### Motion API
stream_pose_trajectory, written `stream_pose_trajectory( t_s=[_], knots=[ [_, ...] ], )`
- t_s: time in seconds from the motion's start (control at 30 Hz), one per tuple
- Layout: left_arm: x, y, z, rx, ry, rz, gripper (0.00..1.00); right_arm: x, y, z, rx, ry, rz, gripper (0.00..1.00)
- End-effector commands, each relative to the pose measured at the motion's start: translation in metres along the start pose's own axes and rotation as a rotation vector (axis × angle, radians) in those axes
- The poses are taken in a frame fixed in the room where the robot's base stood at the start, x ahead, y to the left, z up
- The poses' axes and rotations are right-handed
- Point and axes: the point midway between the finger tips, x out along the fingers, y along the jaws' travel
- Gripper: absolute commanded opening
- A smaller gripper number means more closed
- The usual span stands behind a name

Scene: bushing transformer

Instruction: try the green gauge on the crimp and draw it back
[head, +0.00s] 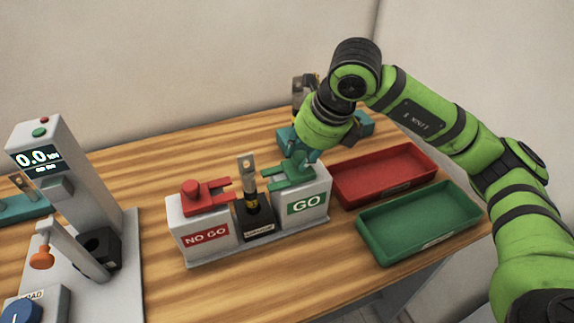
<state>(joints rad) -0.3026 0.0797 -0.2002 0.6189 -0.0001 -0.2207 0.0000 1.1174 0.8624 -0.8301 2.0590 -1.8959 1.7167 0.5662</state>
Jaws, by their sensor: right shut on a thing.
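The green gauge (285,178) is a flat fork at the top of the white block marked GO (305,205), with its prongs pointing left toward the crimp. My right gripper (309,157) comes down from above and is shut on the green gauge; its fingers are partly hidden by the wrist. The crimp (250,185) is a metal lug with a yellow and black lower part, upright in a black holder (256,220) between the two blocks. The prong tips look just beside the crimp; I cannot tell whether they touch. My left gripper is not in view.
A red gauge (203,195) sits on the NO GO block (198,234), left of the crimp. A red tray (385,172) and a green tray (418,221) lie to the right. A tester with a display (39,158) stands at left. A teal rack (287,138) is behind my gripper.

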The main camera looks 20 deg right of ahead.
Motion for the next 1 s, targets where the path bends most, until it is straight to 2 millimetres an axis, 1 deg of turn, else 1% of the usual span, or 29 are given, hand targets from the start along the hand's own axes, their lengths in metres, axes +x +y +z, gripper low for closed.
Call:
stream_pose_trajectory(
  t_s=[0.03,0.37,0.4,0.43,0.8,0.87,0.97,1.0],
  knots=[
    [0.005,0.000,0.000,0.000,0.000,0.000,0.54,0.001,-0.004,-0.001,0.004,-0.006,-0.003,0.00],
    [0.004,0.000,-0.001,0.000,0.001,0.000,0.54,-0.003,-0.007,-0.001,0.005,-0.005,-0.005,0.00],
    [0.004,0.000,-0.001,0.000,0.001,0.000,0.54,-0.003,-0.008,-0.001,0.005,-0.005,-0.005,0.46],
    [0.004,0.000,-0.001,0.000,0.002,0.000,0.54,-0.003,-0.008,-0.001,0.005,-0.005,-0.005,0.54],
    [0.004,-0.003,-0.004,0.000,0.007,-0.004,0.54,-0.004,-0.006,-0.001,0.002,-0.003,0.000,0.54],
    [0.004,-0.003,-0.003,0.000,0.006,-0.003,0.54,-0.009,-0.006,-0.001,0.001,-0.004,-0.001,0.54],
    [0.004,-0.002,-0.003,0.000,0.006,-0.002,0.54,-0.024,-0.006,-0.001,0.002,-0.006,-0.001,0.54],
    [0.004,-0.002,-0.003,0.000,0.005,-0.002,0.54,-0.032,-0.006,0.000,0.002,-0.008,-0.003,0.54]
  ],
)
